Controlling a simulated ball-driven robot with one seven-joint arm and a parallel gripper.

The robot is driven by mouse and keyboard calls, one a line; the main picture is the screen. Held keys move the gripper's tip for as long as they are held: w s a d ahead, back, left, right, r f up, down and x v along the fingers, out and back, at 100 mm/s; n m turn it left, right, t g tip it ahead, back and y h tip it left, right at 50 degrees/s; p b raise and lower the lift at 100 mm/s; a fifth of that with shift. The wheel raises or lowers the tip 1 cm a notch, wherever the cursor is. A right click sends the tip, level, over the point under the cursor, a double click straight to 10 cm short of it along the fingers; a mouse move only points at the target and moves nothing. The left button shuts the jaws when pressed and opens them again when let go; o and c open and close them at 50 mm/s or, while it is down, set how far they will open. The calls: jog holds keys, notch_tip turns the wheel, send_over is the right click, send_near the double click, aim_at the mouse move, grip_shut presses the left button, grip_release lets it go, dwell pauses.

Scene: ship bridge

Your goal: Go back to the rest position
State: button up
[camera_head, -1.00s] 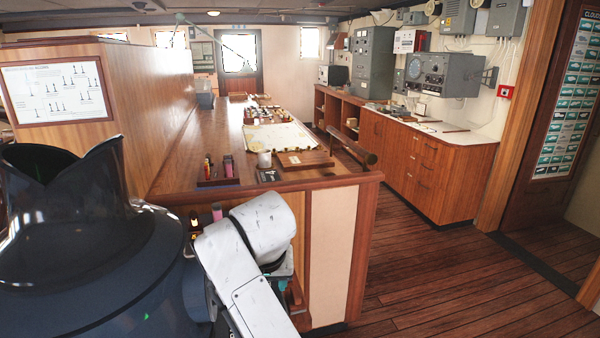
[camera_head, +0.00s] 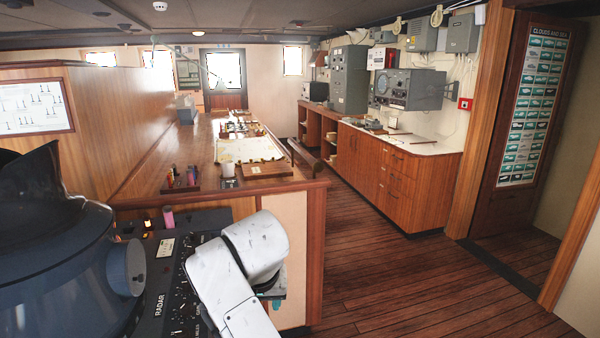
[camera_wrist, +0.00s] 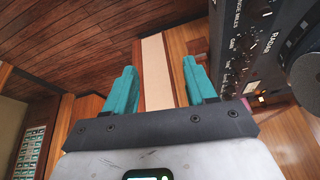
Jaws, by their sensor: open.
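My gripper (camera_wrist: 160,85) shows in the wrist view with its two teal fingers apart and nothing between them. Past the fingers are a pale panel, wood trim and the plank floor. In the head view my white arm is bent at the lower middle, in front of the radar console (camera_head: 180,290) and the end of the chart table; the fingers are mostly hidden there. The console also shows at the right of the wrist view (camera_wrist: 245,50), close beside the right finger; I cannot tell the exact gap.
The chart table (camera_head: 150,185) runs away from me with a chart (camera_head: 245,150) and small items on it. A wooden cabinet (camera_head: 400,180) with instruments stands along the right wall. The plank floor (camera_head: 400,280) between and in front of them is clear.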

jog(key=s+d+f+g+b, duration=0.1)
jog(key=s+d+f, duration=0.6)
jog(key=d+f, duration=0.3)
jog(key=s+d+f+g, duration=0.1)
jog(key=s+d+f, duration=0.7)
jog(key=d+f, duration=0.15)
jog(key=s+d+f, duration=0.2)
jog(key=s+d, duration=0.3)
jog(key=s, duration=0.3)
jog(key=s+d+f+m+g+h+b, duration=0.1)
jog(key=s+d+f, duration=0.1)
jog(key=s+d, duration=0.4)
jog(key=s+d+f+m, duration=0.1)
jog(key=s+d, duration=0.4)
jog(key=s, duration=0.7)
jog(key=shift+d+f, duration=0.15)
jog(key=shift+f, duration=0.5)
jog(key=shift+c, duration=0.2)
